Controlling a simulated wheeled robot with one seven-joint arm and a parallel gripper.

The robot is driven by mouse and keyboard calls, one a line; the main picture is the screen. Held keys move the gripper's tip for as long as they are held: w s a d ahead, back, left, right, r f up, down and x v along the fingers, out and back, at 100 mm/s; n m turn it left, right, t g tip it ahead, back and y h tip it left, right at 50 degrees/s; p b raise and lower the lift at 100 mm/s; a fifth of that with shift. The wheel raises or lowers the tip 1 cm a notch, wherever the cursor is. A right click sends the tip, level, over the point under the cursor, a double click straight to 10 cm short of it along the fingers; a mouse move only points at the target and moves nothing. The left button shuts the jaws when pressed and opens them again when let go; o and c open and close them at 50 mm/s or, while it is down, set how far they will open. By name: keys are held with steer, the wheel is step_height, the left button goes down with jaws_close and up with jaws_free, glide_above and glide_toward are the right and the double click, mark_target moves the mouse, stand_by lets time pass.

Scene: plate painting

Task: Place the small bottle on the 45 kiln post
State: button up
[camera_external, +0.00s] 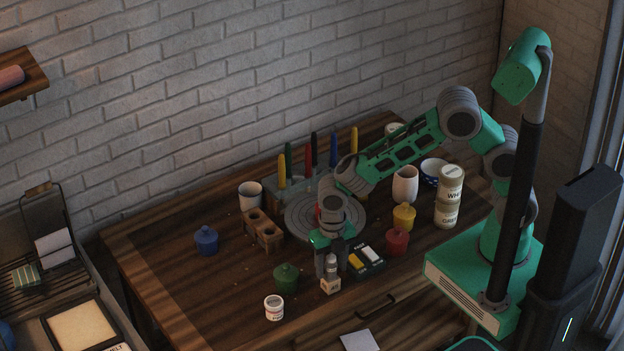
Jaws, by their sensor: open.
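A small greyish bottle (331,268) stands upright, as far as I can see, on top of a pale kiln post (330,286) near the front of the table. The post carries a small dark mark that looks like 45, too small to read surely. My gripper (332,264) points down over the bottle, with its fingers open on either side of it. Whether a finger touches the bottle cannot be told. The fingers hide part of the bottle.
A green pot (286,278) and a white labelled jar (274,308) stand left of the post. A dark paint box (366,261) lies close on the right, with a red pot (397,242) beyond. A grey turntable (297,222) is behind. The table's front edge is near.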

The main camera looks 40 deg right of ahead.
step_height(320, 180, up, 11)
steer(key=shift+r+b, duration=0.2)
steer(key=shift+b, duration=0.85)
steer(key=shift+r, duration=0.5)
steer(key=w+d+r+m+t, duration=0.1)
steer(key=w+d+r+m, duration=0.2)
steer(key=d+m, duration=0.6)
steer(key=w+d+r+m+t, duration=0.1)
steer(key=w+d+r+m, duration=0.15)
steer(key=d+m, duration=0.6)
steer(key=s+d+m+t, duration=0.1)
steer(key=s+d+m, duration=0.1)
steer(key=d+m, duration=0.6)
steer(key=s+d+m, duration=0.2)
steer(key=d+m, duration=0.6)
steer(key=d, duration=0.2)
steer(key=shift+s+d+f+t, duration=0.2)
steer(key=shift+d+f+t, duration=0.2)
steer(key=shift+m, duration=0.25)
